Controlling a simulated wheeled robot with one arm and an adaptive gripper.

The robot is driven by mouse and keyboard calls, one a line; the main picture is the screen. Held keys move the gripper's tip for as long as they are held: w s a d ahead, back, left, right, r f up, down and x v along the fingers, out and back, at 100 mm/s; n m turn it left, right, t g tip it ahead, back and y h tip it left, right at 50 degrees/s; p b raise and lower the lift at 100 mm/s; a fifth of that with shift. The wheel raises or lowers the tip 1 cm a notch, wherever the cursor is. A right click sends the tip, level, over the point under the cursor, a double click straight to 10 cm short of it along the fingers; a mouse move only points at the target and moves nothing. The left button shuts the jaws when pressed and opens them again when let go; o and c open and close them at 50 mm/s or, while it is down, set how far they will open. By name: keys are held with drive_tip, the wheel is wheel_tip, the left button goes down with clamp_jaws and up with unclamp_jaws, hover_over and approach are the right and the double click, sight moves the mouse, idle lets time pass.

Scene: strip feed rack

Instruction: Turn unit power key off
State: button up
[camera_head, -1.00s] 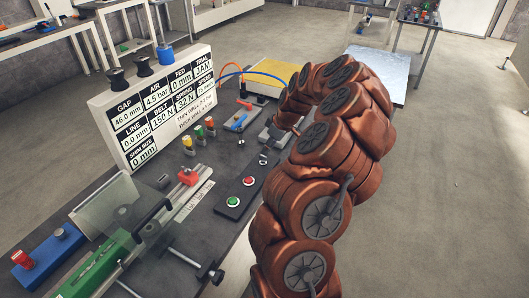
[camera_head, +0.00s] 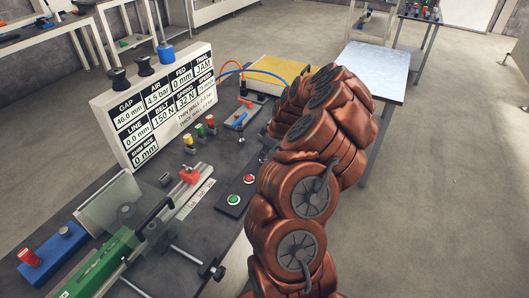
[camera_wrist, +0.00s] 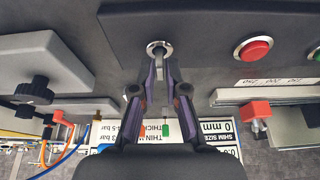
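In the wrist view the power key (camera_wrist: 159,50) stands in a round silver key switch on the dark control box (camera_wrist: 205,20). My gripper (camera_wrist: 160,72) is right at it, with its two purple-grey fingers drawn close together. The dark key lies between or just beyond the fingertips. I cannot tell whether the fingers press on it. In the head view my arm hides the gripper and the key.
A red button (camera_wrist: 253,49) sits right of the key, and it also shows beside a green one in the head view (camera_head: 249,179). A display board (camera_head: 155,105), coloured lamps (camera_head: 199,131) and a clamp with a red knob (camera_head: 190,175) stand on the bench.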

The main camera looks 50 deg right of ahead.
clamp_jaws()
